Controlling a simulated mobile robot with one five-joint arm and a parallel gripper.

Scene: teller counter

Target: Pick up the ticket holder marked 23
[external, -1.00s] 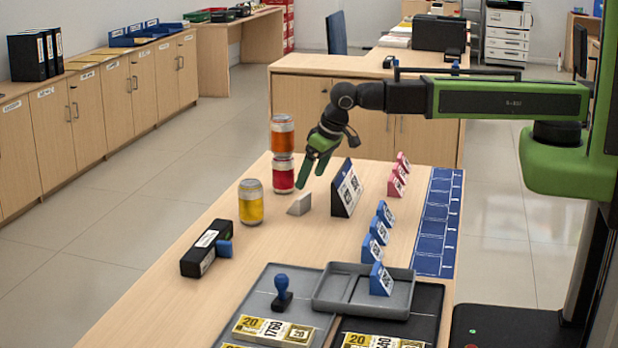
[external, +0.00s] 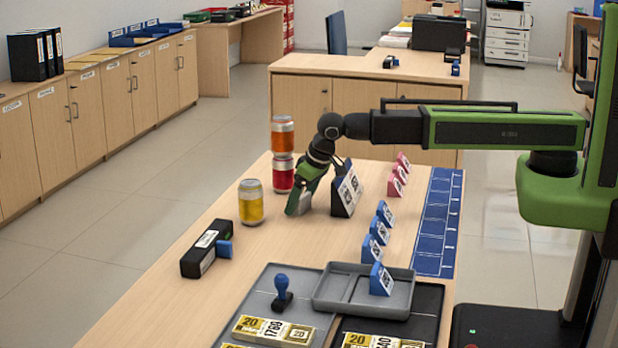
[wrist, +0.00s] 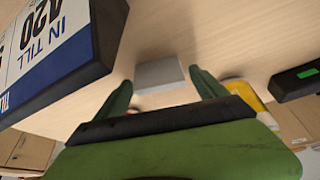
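My gripper (external: 297,206) is low over the table by a small grey wedge-shaped holder (external: 305,204). In the wrist view my gripper (wrist: 161,80) is open, with a green finger on each side of the grey holder (wrist: 159,73) and a small gap at each side. The grey holder's marked face is hidden, so I cannot read its number. Other small holders stand to the right: several blue ones (external: 384,213) and several pink ones (external: 399,177). I cannot read a 23 on any of them.
A larger dark-sided sign (external: 347,190) stands close right of my gripper; the wrist view shows its "420 IN TILL" face (wrist: 45,40). Stacked red and orange cans (external: 282,150) and a yellow can (external: 250,203) stand left. A grey tray (external: 335,306) is at the front.

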